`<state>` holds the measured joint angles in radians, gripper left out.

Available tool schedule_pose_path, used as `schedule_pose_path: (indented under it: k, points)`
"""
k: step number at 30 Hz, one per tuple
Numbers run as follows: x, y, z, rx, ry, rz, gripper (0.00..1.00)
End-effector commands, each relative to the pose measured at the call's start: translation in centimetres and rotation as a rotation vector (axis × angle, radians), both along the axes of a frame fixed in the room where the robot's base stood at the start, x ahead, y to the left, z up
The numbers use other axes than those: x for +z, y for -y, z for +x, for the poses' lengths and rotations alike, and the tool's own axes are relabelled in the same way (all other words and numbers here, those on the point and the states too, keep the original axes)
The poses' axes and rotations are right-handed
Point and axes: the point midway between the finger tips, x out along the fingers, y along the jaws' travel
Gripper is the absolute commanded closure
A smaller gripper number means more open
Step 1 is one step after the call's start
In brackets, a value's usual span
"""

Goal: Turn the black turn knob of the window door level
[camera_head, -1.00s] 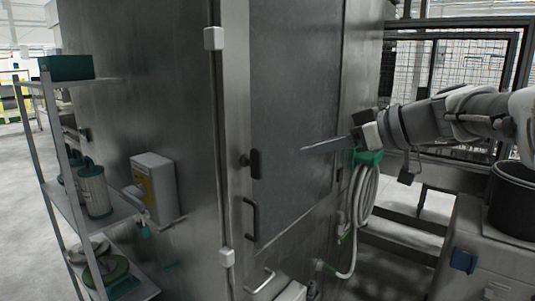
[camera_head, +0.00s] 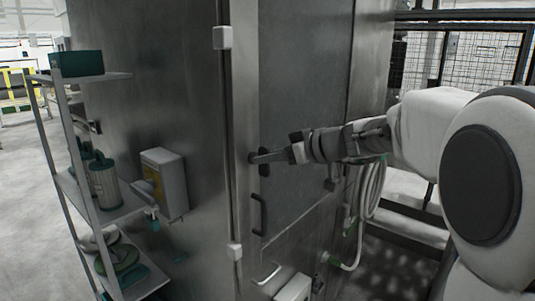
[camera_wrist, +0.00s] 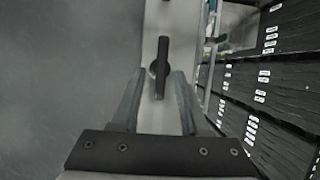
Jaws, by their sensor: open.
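The black turn knob (camera_head: 264,168) is on the left edge of the window door (camera_head: 305,90), and its bar stands roughly upright. In the wrist view the knob (camera_wrist: 161,65) is a dark bar running along the light door-edge strip. My gripper (camera_head: 254,159) is at the knob, reaching in from the right. In the wrist view my gripper (camera_wrist: 158,74) is open, with one finger on each side of the knob's lower part and visible gaps to it. The fingers hide part of the knob in the head view.
A black pull handle (camera_head: 259,215) sits on the door just below the knob. A white box (camera_head: 165,180) is on the wall to the left, beside a shelf rack (camera_head: 120,212) with canisters. A coiled hose (camera_head: 368,195) hangs right of the door.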

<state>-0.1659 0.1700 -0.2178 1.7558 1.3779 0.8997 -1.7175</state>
Motion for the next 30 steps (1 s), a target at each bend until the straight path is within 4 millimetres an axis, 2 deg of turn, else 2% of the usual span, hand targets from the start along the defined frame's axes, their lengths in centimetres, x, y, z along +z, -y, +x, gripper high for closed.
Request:
schedule_pose_path:
  k: [4, 14, 21, 22, 30]
  points:
    - [-0.48, -0.97, 0.73, 0.001, 0.000, 0.000, 0.55]
    - [-0.64, -1.22, 0.93, 0.000, 0.001, -0.001, 0.55]
    - [-0.63, -1.21, 0.92, 0.000, 0.000, 0.000, 0.96]
    - [-0.63, -1.21, 0.92, 0.000, 0.000, 0.000, 1.00]
    - [-0.64, -1.19, 0.91, 0.000, -0.002, 0.001, 1.00]
